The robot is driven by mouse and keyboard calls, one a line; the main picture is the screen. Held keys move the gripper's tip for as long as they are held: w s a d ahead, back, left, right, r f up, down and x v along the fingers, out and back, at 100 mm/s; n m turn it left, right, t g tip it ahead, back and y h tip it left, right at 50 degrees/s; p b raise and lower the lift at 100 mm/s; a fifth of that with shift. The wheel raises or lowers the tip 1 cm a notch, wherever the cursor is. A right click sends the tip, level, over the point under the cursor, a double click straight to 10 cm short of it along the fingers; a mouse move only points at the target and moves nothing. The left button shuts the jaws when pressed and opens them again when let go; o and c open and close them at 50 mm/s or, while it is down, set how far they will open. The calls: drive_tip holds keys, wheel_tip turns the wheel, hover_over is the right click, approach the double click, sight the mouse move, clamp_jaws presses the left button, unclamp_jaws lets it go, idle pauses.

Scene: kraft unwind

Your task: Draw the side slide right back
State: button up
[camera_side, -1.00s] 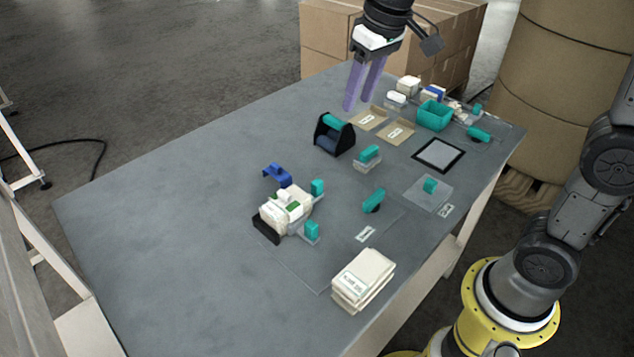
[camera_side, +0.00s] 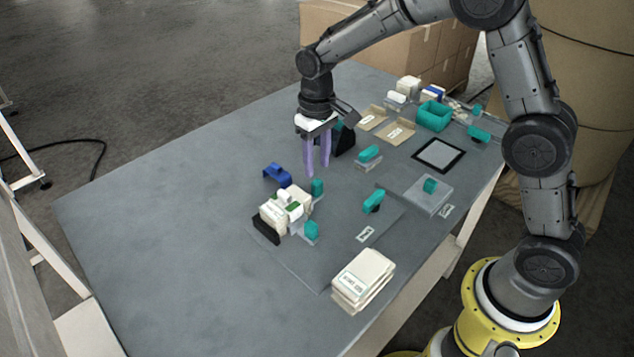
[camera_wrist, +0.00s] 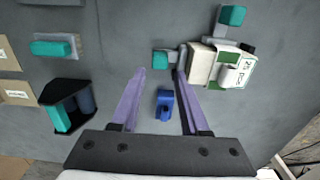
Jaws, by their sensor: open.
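A white block-shaped fixture (camera_side: 285,207) with green patches stands on the grey table, also in the wrist view (camera_wrist: 203,66). Two teal-handled slides stick out from it: one on its far side (camera_side: 317,187), also in the wrist view (camera_wrist: 160,59), and one on its near right side (camera_side: 311,230), also in the wrist view (camera_wrist: 232,16). I cannot tell for certain which is the side slide. My gripper (camera_side: 318,174) points down, open and empty, above the far handle. In the wrist view its fingertips (camera_wrist: 160,71) lie either side of that handle; contact is not visible.
A blue clip-like part (camera_side: 277,174) lies left of the gripper, and shows between the fingers in the wrist view (camera_wrist: 164,104). A black holder (camera_side: 344,140) stands behind the gripper. A teal-handled block (camera_side: 369,154) and stacked white packs (camera_side: 363,280) are to the right. The table's left is clear.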

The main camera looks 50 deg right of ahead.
sight(317, 181)
wheel_tip(317, 181, down, 7)
drive_tip(key=shift+r, duration=0.2)
clamp_jaws()
idle(0.3)
idle(1.2)
